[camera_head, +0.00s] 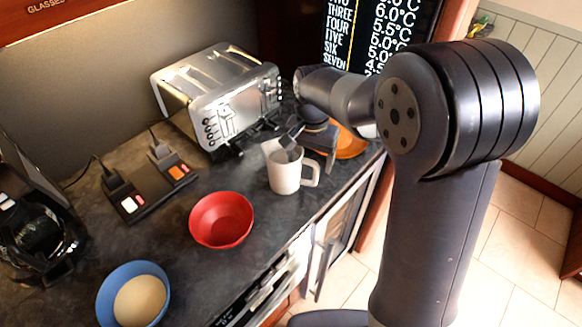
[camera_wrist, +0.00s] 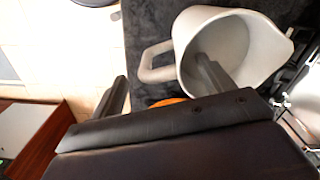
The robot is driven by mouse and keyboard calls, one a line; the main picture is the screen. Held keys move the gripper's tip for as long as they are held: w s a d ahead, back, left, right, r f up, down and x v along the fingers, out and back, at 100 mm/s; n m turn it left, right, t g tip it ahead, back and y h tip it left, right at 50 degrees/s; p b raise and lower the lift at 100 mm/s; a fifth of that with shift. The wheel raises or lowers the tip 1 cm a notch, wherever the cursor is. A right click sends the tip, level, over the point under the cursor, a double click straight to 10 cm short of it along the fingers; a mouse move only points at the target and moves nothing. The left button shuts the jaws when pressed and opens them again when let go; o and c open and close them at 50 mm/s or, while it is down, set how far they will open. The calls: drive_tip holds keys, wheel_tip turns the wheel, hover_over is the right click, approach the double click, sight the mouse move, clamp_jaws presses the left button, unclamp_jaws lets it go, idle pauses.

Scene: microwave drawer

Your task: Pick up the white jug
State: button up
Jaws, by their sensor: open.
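The white jug (camera_head: 284,176) stands upright on the dark counter, with its handle toward the right in the head view. It also shows in the wrist view (camera_wrist: 262,45), with its open mouth facing the camera and its handle to the left. My gripper (camera_head: 311,148) is open and empty at the jug's rim. In the wrist view, my gripper (camera_wrist: 162,70) has one finger overlapping the jug's mouth and the other left of the handle. The handle side of the jug lies between the fingers. I cannot tell how deep the first finger reaches or whether it touches.
A silver toaster (camera_head: 228,95) stands behind the jug. An orange plate (camera_head: 352,146) lies right of it, partly behind my arm. A red bowl (camera_head: 221,221), a blue bowl (camera_head: 105,297), a socket strip (camera_head: 150,189) and a coffee machine (camera_head: 38,235) stand to the left.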

drive_tip(key=shift+s+f, duration=0.1)
drive_tip(key=shift+f, duration=1.45)
drive_tip(key=shift+c, duration=0.2)
drive_tip(key=c, duration=1.6)
